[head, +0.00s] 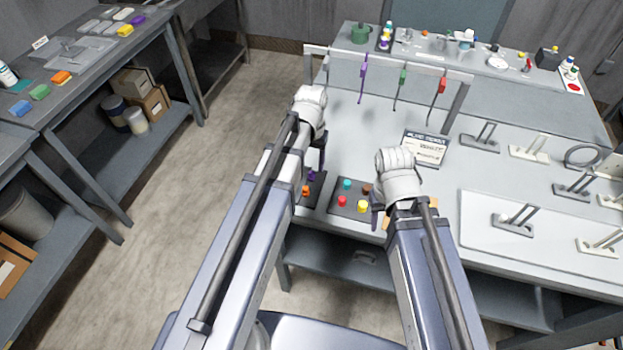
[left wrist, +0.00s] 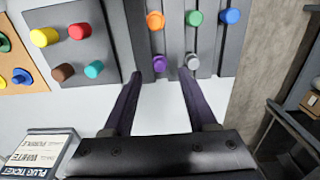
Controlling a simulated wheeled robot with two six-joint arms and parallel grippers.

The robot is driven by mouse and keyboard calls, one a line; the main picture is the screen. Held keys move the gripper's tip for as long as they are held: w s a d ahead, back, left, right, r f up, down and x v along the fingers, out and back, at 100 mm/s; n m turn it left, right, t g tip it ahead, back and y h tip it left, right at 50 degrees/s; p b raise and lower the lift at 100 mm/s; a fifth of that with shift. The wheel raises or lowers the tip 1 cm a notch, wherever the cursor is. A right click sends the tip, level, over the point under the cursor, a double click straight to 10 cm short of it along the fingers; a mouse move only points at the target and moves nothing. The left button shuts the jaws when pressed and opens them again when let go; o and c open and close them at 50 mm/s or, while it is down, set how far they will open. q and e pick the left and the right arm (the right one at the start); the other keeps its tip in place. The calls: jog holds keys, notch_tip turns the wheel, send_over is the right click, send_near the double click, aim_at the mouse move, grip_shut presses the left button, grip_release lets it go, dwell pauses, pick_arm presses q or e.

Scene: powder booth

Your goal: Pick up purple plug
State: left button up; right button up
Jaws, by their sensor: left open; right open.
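I cannot tell the height gap. In the head view the left gripper (head: 316,158) is mostly hidden by its wrist. My right gripper (head: 376,201) is open, near a second plug tray.
The second tray (head: 336,203) holds red, yellow, teal and brown plugs. A plug ticket (head: 425,148) stands behind on the table. A rack (head: 390,60) with hanging coloured pieces and several metal stands (head: 529,148) occupy the table. A side bench (head: 60,90) is at left.

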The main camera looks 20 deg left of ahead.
aim_at(311, 173)
pick_arm(q)
notch_tip(311, 173, down, 4)
jog(key=b, duration=0.3)
grip_shut()
dwell(0.3)
